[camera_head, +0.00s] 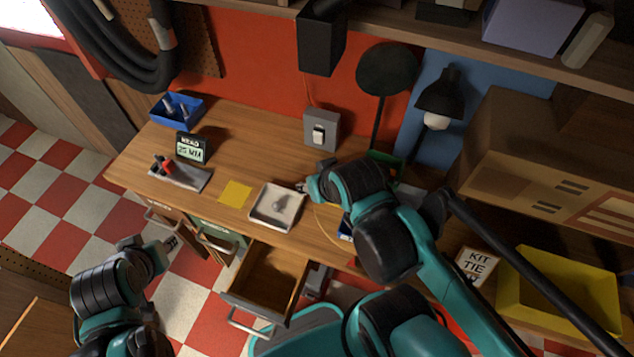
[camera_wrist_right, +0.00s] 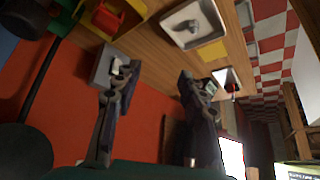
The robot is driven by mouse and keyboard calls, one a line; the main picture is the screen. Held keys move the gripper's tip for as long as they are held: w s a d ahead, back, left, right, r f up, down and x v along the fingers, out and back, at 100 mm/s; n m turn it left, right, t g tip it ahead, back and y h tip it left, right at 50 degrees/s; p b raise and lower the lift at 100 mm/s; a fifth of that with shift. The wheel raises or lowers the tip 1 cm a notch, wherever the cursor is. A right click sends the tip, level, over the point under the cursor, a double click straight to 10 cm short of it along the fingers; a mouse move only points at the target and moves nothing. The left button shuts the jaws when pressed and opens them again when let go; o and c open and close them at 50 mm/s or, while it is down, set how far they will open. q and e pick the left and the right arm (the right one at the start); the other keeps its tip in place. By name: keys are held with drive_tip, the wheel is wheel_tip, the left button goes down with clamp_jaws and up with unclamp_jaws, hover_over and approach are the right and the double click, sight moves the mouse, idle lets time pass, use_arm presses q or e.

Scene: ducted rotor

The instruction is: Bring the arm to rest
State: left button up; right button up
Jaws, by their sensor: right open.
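My right arm reaches in from the lower right in the head view. Its gripper (camera_head: 312,176) is over the workbench, near the white tray (camera_head: 259,217) and in front of the grey switch box (camera_head: 321,131). In the right wrist view the two fingers of my right gripper (camera_wrist_right: 154,78) stand wide apart with nothing between them. A grey part (camera_head: 277,204) lies in the white tray, clear of the fingers. My left gripper (camera_head: 171,243) is low at the left, in front of the bench over the checkered floor. Its fingers are too small to read.
A drawer (camera_head: 240,296) stands open below the bench front. A yellow bin (camera_head: 561,300) is at the right. A black lamp (camera_head: 438,95) and round black disc (camera_head: 386,69) rise behind my right arm. A blue bin (camera_head: 189,119) and small display (camera_head: 192,148) stand at the left.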

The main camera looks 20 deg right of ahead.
drive_tip(key=shift+s+d+n, duration=0.1)
drive_tip(key=shift+s+n, duration=0.05)
drive_tip(key=shift+n, duration=0.35)
